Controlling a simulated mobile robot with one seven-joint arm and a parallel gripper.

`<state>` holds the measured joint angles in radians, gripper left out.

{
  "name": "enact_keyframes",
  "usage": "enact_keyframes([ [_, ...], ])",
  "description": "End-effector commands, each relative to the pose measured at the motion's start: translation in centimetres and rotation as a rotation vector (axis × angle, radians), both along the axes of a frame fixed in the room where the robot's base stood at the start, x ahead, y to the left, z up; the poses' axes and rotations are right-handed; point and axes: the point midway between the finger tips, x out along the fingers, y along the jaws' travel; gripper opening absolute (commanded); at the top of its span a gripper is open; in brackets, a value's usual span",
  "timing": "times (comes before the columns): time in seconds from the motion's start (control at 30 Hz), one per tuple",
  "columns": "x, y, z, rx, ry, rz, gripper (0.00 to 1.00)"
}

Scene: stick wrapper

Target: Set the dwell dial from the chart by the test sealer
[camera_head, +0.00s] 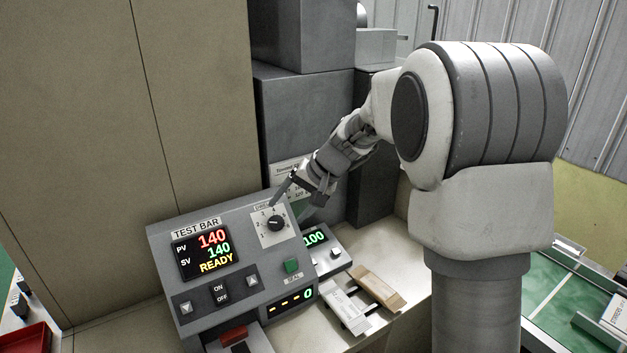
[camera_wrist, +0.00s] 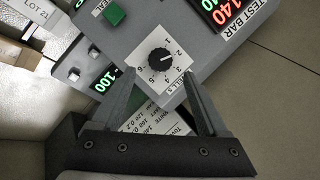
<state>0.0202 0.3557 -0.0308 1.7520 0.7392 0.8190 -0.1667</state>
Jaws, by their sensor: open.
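The test sealer (camera_head: 192,250) is a grey box labelled TEST BAR, its display reading PV 140, SV 140, READY. The black dwell dial (camera_head: 275,223) sits on a white numbered plate at its upper right. In the wrist view the dial (camera_wrist: 160,60) shows between and beyond my fingertips, apart from them. My gripper (camera_head: 287,196) is open, just above and beside the dial plate. The chart (camera_wrist: 160,122) is a white printed sheet, partly hidden behind my gripper; in the head view the chart (camera_head: 290,166) shows only its top, and its rows are too small to read surely.
A small unit reading 100 (camera_head: 315,238) stands right of the sealer. Two wrapped sample packs (camera_head: 345,308) lie on the bench in front. A green SEAL button (camera_head: 291,265) is below the dial. Grey boxes (camera_head: 310,110) stand behind, close to my arm. A red tray (camera_head: 22,342) is far left.

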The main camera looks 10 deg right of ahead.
Motion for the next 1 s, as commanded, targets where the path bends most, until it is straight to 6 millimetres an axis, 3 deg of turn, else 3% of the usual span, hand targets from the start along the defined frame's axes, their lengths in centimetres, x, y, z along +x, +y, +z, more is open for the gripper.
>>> enact_keyframes([
  [0.3,-2.5,-3.7,6.5,0.0,-0.005,-0.004,0.77],
  [0.5,-3.6,-5.1,9.0,-0.001,-0.002,-0.002,0.77],
  [1.0,-4.1,-5.6,9.8,-0.001,0.0,-0.001,0.77],
])
